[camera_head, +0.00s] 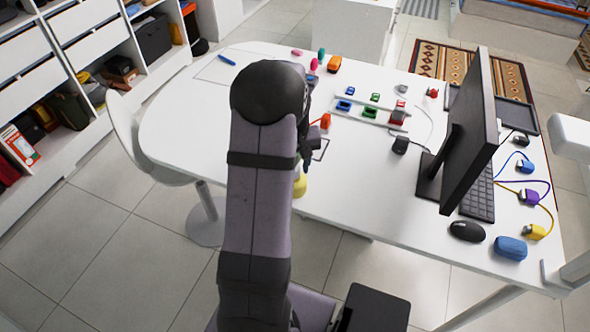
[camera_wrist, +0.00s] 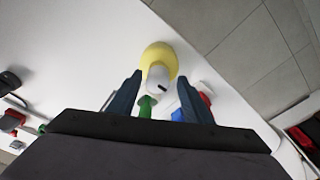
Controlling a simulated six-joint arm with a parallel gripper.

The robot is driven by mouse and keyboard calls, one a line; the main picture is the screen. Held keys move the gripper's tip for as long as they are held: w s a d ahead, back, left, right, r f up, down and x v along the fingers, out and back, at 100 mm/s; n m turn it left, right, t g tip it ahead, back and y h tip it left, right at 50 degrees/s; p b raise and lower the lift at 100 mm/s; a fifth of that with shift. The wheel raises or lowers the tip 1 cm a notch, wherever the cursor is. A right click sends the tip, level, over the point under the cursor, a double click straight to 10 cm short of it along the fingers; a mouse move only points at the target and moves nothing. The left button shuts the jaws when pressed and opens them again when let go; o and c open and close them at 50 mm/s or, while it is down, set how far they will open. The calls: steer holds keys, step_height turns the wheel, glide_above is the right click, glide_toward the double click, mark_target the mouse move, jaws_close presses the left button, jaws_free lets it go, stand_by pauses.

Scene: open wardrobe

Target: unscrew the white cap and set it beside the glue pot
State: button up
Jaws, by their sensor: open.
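The yellow glue pot (camera_wrist: 157,53) shows in the wrist view, straight ahead of my gripper (camera_wrist: 160,76). Its white cap (camera_wrist: 158,75) is on it and faces me, with a small dark mark on its side. The two dark fingers are open, one on each side of the cap in the picture. I see no finger touching it, and I cannot tell how far the tips reach along it. In the head view the pot (camera_head: 300,186) shows only in part near the table's front edge, beside my arm. My arm hides most of the gripper there.
On the white table (camera_head: 200,130), a red-orange object (camera_head: 325,121) is near the gripper. A monitor (camera_head: 470,130) stands to the right. The left of the table is mostly clear.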

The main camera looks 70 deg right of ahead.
steer(key=m, duration=0.6)
steer(key=shift+g+p, duration=0.35)
steer(key=shift+g, duration=0.05)
steer(key=m, duration=0.6)
steer(key=shift+g, duration=0.3)
steer(key=shift+s+d, duration=0.1)
steer(key=shift+d, duration=0.05)
steer(key=c, duration=1.1)
